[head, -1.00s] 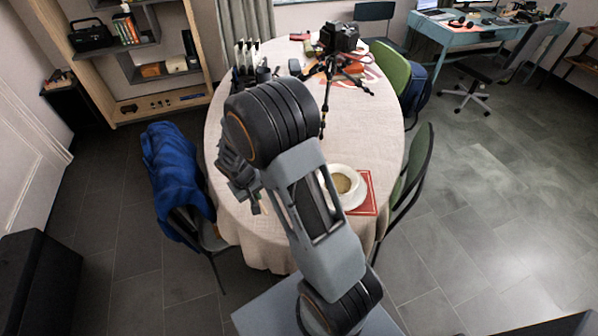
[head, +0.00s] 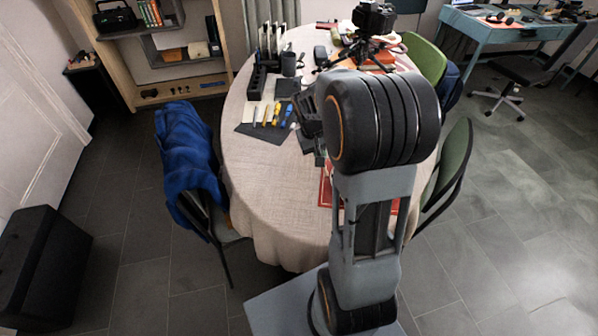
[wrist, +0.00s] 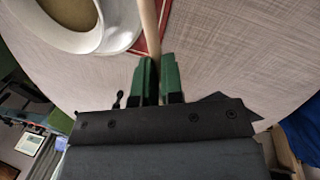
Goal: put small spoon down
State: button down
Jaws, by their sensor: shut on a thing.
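The small spoon shows as a pale, wood-coloured handle (wrist: 150,22) in the wrist view. My gripper (wrist: 158,68) is shut on it between two green fingers, and the handle runs up out of the frame. The spoon's far end is not visible. A cup (wrist: 48,28) on a white saucer (wrist: 122,22) lies at the upper left, close beside the handle. A red mat or book (wrist: 152,40) shows behind the spoon; its edge also shows in the head view (head: 325,188). There my arm hides the cup, the spoon and the fingers.
The round table (head: 262,200) has bare cloth at its front left. A dark mat with several tools (head: 262,133), a black holder (head: 258,82), a dark mug (head: 289,64) and a tripod with a camera (head: 372,22) stand farther back. Chairs flank the table, one with a blue jacket (head: 190,155).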

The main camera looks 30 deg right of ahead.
send_over(301, 176)
notch_tip(301, 176, down, 6)
jog(key=shift+a+b, duration=0.15)
jog(key=shift+b, duration=0.15)
jog(key=shift+w+f, duration=0.1)
jog(key=shift+f, duration=1.55)
jog(key=shift+f, duration=0.1)
jog(key=shift+f+b, duration=0.15)
jog(key=shift+b, duration=0.2)
jog(key=c, duration=1.3)
grip_release()
jog(key=shift+o, duration=0.2)
